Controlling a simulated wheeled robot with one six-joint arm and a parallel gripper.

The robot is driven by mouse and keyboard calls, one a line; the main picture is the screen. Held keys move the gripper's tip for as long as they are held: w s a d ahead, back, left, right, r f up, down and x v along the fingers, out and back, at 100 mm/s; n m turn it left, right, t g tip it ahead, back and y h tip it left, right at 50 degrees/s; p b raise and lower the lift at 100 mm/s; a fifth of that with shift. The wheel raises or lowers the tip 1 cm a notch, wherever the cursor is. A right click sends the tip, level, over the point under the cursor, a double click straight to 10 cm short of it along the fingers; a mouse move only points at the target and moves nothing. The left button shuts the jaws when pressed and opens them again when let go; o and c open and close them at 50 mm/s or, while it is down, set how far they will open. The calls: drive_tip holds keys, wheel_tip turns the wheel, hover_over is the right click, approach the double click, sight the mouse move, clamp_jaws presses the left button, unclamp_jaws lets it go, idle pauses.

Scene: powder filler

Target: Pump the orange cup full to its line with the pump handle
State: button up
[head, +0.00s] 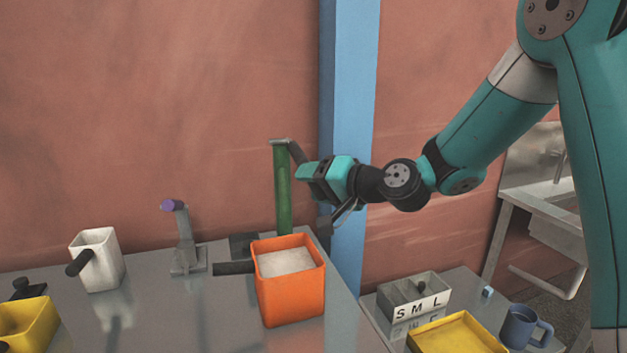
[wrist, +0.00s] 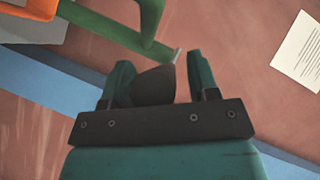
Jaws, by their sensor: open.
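The orange cup (head: 291,298) stands upright on the grey table below the green pump column (head: 282,190). White powder (head: 285,262) shows inside it, below the rim; I cannot make out a fill line. Part of the orange cup (wrist: 12,22) shows at top left.
A white cup (head: 104,262), a grey stand with a purple knob (head: 184,240) and a yellow container (head: 28,322) are at left. A lower table at right holds an S M L box (head: 413,300), a yellow tray (head: 457,338) and a blue mug (head: 518,327). A blue post (head: 350,100) stands behind my gripper.

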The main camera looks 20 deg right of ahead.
drive_tip(key=c, duration=1)
drive_tip(key=shift+a, duration=0.2)
clamp_jaws()
drive_tip(key=shift+d+r, duration=0.1)
drive_tip(key=shift+d, duration=0.05)
drive_tip(key=r+p, duration=0.1)
drive_tip(key=p, duration=0.1)
drive_tip(key=shift+s+r+p, duration=0.1)
drive_tip(key=shift+r+p, duration=0.2)
drive_tip(key=shift+p, duration=0.1)
wheel_tip(320, 180, up, 6)
drive_tip(key=m+g+h+p, duration=0.1)
drive_tip(key=g+p, duration=0.2)
drive_tip(key=p, duration=0.8)
drive_tip(key=shift+m, duration=0.3)
drive_tip(key=r+p, duration=0.1)
drive_tip(key=p, duration=0.1)
drive_tip(key=r+g+p, duration=0.1)
drive_tip(key=p, duration=0.1)
drive_tip(key=shift+w, duration=0.3)
drive_tip(key=shift+w+r+m+g+p, duration=0.25)
drive_tip(key=shift+r+m+g+p, duration=0.2)
drive_tip(key=shift+p, duration=0.8)
drive_tip(key=shift+r, duration=0.1)
